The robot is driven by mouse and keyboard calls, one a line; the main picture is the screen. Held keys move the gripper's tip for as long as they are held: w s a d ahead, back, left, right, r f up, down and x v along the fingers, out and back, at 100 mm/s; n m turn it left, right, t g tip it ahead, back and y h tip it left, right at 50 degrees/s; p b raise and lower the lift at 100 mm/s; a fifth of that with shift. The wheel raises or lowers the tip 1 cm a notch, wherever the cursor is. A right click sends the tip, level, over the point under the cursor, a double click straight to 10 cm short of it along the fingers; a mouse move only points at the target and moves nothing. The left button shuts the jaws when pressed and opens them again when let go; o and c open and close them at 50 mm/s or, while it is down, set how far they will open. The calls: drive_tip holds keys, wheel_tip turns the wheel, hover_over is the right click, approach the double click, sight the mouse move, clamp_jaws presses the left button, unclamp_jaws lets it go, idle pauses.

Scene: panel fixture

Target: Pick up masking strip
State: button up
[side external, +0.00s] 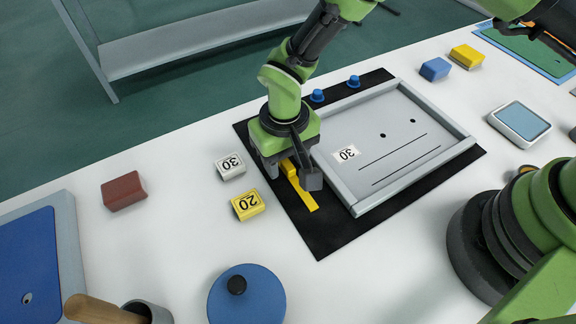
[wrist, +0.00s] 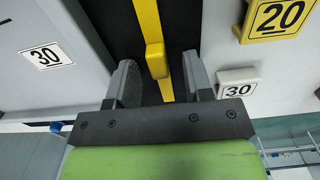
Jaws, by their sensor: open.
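The yellow masking strip (side external: 302,193) lies on the black mat (side external: 335,241), left of the grey panel tray, with a raised yellow grip block at its middle. My gripper (side external: 290,180) is over the strip, pointing down, and hides part of it. In the wrist view the strip (wrist: 147,20) runs between the two open fingers (wrist: 157,82), and its grip block (wrist: 155,60) sits between or just beyond the fingertips. The fingers appear apart from the block on both sides. I cannot tell the exact height of the fingertips above the mat.
The grey panel tray (side external: 354,204) with a 30 label stands right of the strip. A white 30 block (side external: 231,166) and a yellow 20 block (side external: 248,205) stand left of the mat. Blue knobs (side external: 317,96) are behind. A round blue lid (side external: 246,298) is in front.

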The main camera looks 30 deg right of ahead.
drive_tip(key=shift+c, duration=0.5)
clamp_jaws()
drive_tip(key=shift+r, duration=0.1)
drive_tip(key=shift+r, duration=0.35)
wheel_tip(320, 180, up, 9)
drive_tip(key=s+d+m, duration=0.3)
drive_tip(key=d+m, duration=0.6)
drive_tip(key=d, duration=0.1)
drive_tip(key=s+d+f+m, duration=0.1)
drive_tip(key=s+d+m, duration=0.2)
drive_tip(key=d+m, duration=0.6)
drive_tip(key=shift+d+f, duration=0.3)
drive_tip(key=shift+d, duration=0.45)
